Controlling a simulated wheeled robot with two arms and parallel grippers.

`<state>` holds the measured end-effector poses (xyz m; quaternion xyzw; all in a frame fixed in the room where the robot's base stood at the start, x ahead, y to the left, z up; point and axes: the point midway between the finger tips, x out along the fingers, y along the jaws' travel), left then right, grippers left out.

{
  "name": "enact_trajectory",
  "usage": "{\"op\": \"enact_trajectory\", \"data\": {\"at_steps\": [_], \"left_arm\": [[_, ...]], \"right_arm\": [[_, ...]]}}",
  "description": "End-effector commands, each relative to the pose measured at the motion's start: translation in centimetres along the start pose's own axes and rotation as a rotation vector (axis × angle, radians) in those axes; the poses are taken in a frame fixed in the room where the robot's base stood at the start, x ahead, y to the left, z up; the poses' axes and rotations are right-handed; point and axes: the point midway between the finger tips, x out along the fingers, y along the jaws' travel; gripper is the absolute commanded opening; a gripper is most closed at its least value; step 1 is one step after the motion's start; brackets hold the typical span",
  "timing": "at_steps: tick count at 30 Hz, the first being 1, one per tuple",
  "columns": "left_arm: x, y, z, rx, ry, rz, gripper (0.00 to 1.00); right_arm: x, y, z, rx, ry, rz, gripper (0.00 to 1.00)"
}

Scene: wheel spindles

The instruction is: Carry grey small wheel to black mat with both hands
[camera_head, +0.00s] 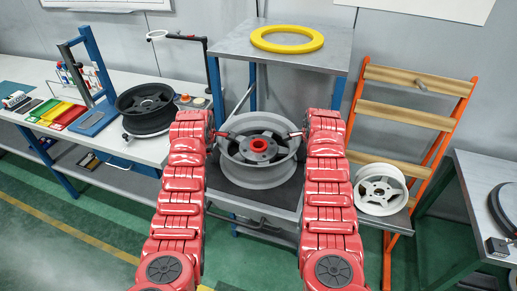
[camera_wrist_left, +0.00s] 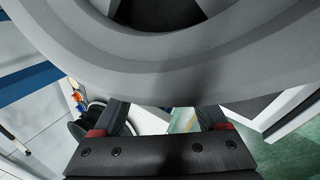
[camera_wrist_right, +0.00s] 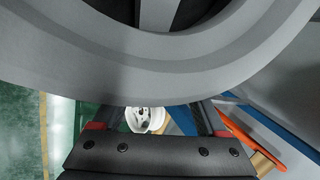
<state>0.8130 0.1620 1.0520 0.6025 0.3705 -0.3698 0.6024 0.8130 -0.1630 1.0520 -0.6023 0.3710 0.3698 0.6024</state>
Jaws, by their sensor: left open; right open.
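The grey wheel (camera_head: 260,172) is in the middle of the head view, with a red-centred hub on a dark grey piece in its opening. My left gripper (camera_head: 222,134) is at its left rim and my right gripper (camera_head: 297,134) is at its right rim. Both jaws are open. The grey rim fills the top of the left wrist view (camera_wrist_left: 165,70) and of the right wrist view (camera_wrist_right: 150,65); I cannot tell whether the fingers touch it. A flat dark surface (camera_head: 225,203) lies under the wheel; I cannot tell whether this is the black mat.
A black wheel (camera_head: 147,120) is on the left white bench (camera_head: 110,150). A grey table (camera_head: 235,45) behind holds a yellow ring (camera_head: 287,31). An orange rack (camera_head: 447,130) with a white wheel (camera_head: 368,203) stands on the right. Another bench (camera_head: 475,190) is at the right edge.

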Motion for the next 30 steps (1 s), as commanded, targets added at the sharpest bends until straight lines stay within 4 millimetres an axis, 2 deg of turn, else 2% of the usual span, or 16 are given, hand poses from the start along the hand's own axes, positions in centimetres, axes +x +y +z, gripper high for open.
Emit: {"op": "enact_trajectory", "data": {"at_steps": [3, 14, 21, 30], "left_arm": [[-0.1, 0.1, 0.9, 0.001, -0.001, 0.002, 0.75], [-0.1, 0.0, 1.1, 0.000, -0.001, 0.001, 0.75], [-0.1, 0.0, 3.1, 0.003, -0.005, 0.000, 0.75], [-0.3, 0.1, 4.0, 0.013, -0.016, 0.002, 0.75]], "right_arm": [[-0.1, 0.0, 0.9, -0.002, -0.002, 0.000, 0.75], [-0.1, 0.0, 1.1, -0.001, -0.002, -0.001, 0.75], [-0.1, -0.1, 3.2, -0.004, -0.006, -0.001, 0.75], [-0.3, -0.2, 4.1, -0.013, -0.017, -0.003, 0.75]]}}
